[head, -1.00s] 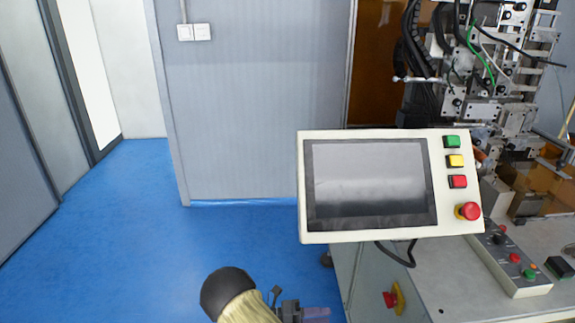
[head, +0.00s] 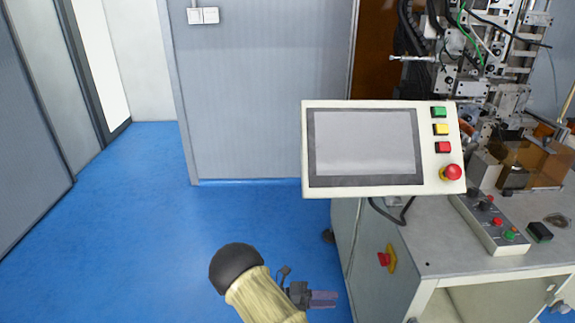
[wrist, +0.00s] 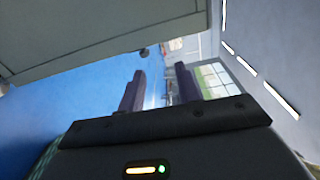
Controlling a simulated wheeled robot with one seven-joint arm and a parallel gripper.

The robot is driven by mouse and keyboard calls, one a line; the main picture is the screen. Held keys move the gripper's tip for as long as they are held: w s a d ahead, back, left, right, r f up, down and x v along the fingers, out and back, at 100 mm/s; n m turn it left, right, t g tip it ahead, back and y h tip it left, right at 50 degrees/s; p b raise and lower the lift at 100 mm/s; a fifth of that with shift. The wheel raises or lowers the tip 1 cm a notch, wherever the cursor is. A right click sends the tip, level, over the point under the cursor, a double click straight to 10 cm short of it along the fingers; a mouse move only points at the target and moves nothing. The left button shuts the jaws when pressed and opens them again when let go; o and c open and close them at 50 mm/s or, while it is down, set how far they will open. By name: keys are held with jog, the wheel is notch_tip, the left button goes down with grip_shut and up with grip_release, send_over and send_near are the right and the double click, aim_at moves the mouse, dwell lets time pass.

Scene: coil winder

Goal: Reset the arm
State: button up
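My gripper (head: 322,299) is low in the head view, over the blue floor and just left of the machine's cabinet. My arm comes up from the bottom edge, with a dark rounded joint and a tan link. In the wrist view my gripper (wrist: 160,90) has its two dark fingers apart, with nothing between them. The coil winder's control panel (head: 362,148), with a grey screen, stands above and right of my gripper. The gripper is apart from it.
The machine table (head: 470,262) at the right bears a button box (head: 490,222) and metal winding parts (head: 485,70). A red knob (head: 384,259) sticks out of the cabinet side. The blue floor (head: 120,240) at the left is clear, up to a grey wall panel (head: 265,100).

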jog(key=s+d+r+m+t+y+p, duration=0.1)
jog(key=s+r+m+y, duration=0.3)
jog(key=m, duration=0.8)
jog(key=s+d+r+m+y+p, duration=0.2)
jog(key=s+r+m+y, duration=0.3)
jog(key=r+m, duration=0.6)
jog(key=s+d+r+m+t+y+p, duration=0.1)
jog(key=s+r+m+y, duration=0.3)
jog(key=r+m+y, duration=0.4)
jog(key=m+p, duration=0.1)
jog(key=m, duration=0.3)
jog(key=shift+s+d+r+m+t+y, duration=0.15)
jog(key=shift+d+r+m+t+y, duration=0.1)
jog(key=shift+d+m+t+y, duration=0.1)
jog(key=shift+d, duration=0.1)
